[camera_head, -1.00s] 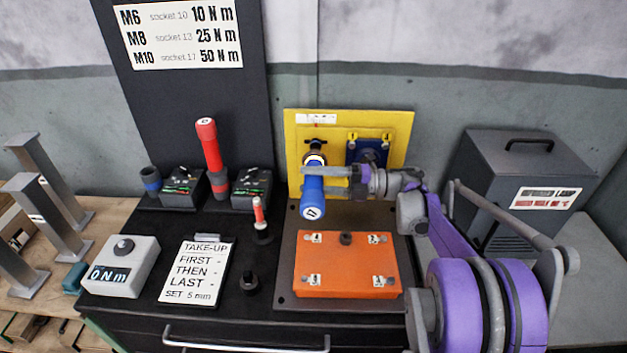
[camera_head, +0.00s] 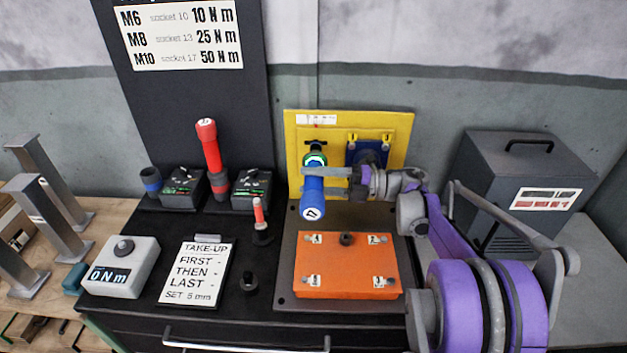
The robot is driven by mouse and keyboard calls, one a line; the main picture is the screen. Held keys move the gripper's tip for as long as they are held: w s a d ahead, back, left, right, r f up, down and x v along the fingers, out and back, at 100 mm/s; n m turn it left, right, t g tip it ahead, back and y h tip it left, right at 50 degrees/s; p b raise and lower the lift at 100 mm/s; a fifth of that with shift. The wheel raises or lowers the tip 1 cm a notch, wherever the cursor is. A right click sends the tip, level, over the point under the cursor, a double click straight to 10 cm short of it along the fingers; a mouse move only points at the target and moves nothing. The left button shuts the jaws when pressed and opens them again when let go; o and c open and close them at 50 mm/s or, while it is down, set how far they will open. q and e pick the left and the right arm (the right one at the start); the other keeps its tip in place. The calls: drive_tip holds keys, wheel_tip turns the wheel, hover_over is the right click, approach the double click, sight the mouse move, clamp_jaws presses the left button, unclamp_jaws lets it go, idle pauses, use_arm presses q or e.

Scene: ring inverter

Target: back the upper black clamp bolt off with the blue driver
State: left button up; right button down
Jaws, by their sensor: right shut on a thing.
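The blue driver (camera_head: 312,197) is in front of the yellow panel (camera_head: 292,150), its labelled end tilted down toward me and its far end at the panel's left part. A green ring (camera_head: 315,158) shows at its far end. My right gripper (camera_head: 312,172) is shut around the driver's upper part, coming in from the right. A black clamp piece (camera_head: 315,143) shows just above the ring; the bolt itself is hidden behind the driver. My left gripper is not in view.
An orange block (camera_head: 340,270) lies below the panel. A red driver (camera_head: 209,148) stands upright at left beside black units (camera_head: 250,188). A white TAKE-UP card (camera_head: 197,272) and a grey 0 Nm meter (camera_head: 120,268) lie on the bench. A dark grey box (camera_head: 500,190) stands at right.

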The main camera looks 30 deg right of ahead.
sight(313, 196)
drive_tip(key=shift+r, duration=0.1)
drive_tip(key=shift+s+a, duration=0.4)
drive_tip(key=shift+s, duration=0.3)
drive_tip(key=shift+s+a, duration=0.45)
drive_tip(key=shift+s, duration=0.25)
drive_tip(key=shift+s+a, duration=0.4)
drive_tip(key=shift+s, duration=0.3)
